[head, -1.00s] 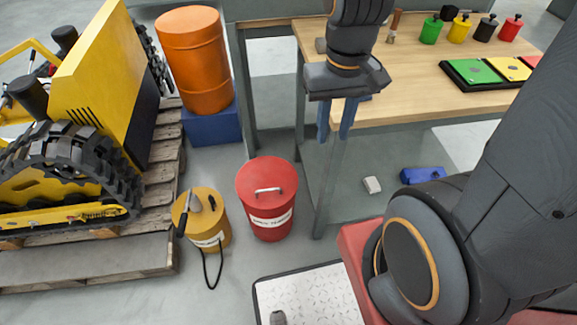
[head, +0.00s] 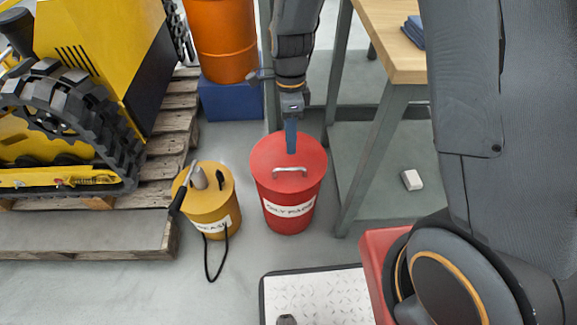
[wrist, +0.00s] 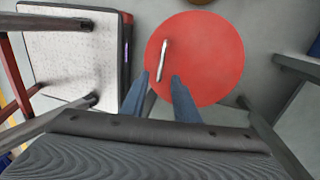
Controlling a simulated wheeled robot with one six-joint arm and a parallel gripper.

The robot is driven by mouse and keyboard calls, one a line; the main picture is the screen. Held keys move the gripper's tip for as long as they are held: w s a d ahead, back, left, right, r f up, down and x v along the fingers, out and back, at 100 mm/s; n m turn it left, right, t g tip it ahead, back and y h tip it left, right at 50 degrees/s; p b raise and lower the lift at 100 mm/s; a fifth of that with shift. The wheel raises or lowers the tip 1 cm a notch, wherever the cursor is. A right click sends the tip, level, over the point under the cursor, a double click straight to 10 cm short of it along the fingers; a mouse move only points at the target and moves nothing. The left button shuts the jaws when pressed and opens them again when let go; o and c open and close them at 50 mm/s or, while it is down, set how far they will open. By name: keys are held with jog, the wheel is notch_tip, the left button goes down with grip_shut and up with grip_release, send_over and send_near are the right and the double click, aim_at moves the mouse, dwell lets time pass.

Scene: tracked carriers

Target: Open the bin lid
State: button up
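The red bin (head: 289,215) stands on the floor with a white label on its front. Its round red lid (head: 267,155) is on and carries a pale metal bar handle (head: 290,170). In the wrist view the lid (wrist: 215,60) fills the upper middle, with the handle (wrist: 163,58) running lengthwise. My gripper (head: 291,150) points down over the far part of the lid, just behind the handle in the picture. In the wrist view its two blue fingers (wrist: 162,78) are apart and empty, near the handle's lower end. I cannot tell the height above the lid.
A yellow grease can (head: 208,205) with a black hose stands close left of the bin. The workbench (head: 400,50) and its leg are at the right. An orange drum (head: 225,45) on a blue block stands behind. A tread plate (head: 315,295) lies in front.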

jog(key=f, duration=0.2)
jog(key=b, duration=0.2)
send_over(289, 173)
notch_tip(289, 173, down, 6)
jog(key=shift+s+f, duration=0.1)
jog(key=shift+f, duration=0.15)
grip_shut()
